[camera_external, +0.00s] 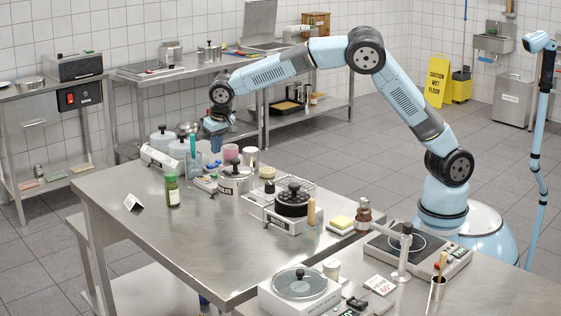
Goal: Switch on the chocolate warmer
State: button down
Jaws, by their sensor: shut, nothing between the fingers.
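My gripper (214,146) is shut and empty. It points down over the far part of the steel table (140,235), near the upright bottles and jars there. I cannot tell its exact height above them. No label that I can read marks the chocolate warmer. One candidate is a white appliance (262,212) with a black lidded pot (292,200), on the table to the right of my gripper. Another is a white unit (300,292) with a round clear lid at the front. Their switches are too small to make out.
A lidded steel pot (236,180), a green bottle (172,190) and a long white unit (160,158) with grey-lidded containers stand near my gripper. A hotplate (415,250) with a stand is at the right.

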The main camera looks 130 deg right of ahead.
jog(key=w+v, duration=0.1)
jog(key=v, duration=0.5)
jog(key=shift+r, duration=0.2)
jog(key=shift+w+a, duration=0.1)
jog(key=s+a+r+n+t+y, duration=0.1)
jog(key=s+a+r+n, duration=0.25)
jog(key=a, duration=0.65)
jog(key=s+a+r+n+t, duration=0.2)
jog(key=a+r, duration=0.3)
jog(key=a, duration=0.6)
jog(key=s+a+r+n+t+y, duration=0.1)
jog(key=s+a+r+n, duration=0.25)
jog(key=a, duration=0.65)
jog(key=s+a+f+n+t, duration=0.1)
jog(key=s+a+n, duration=0.3)
jog(key=s+a, duration=0.6)
jog(key=s+a+f+n+t+y, duration=0.1)
jog(key=s+a+f+n, duration=0.2)
jog(key=s+a, duration=0.8)
jog(key=shift+s+a+f+n, duration=0.35)
jog(key=shift+a+n, duration=0.55)
jog(key=shift+a, duration=0.25)
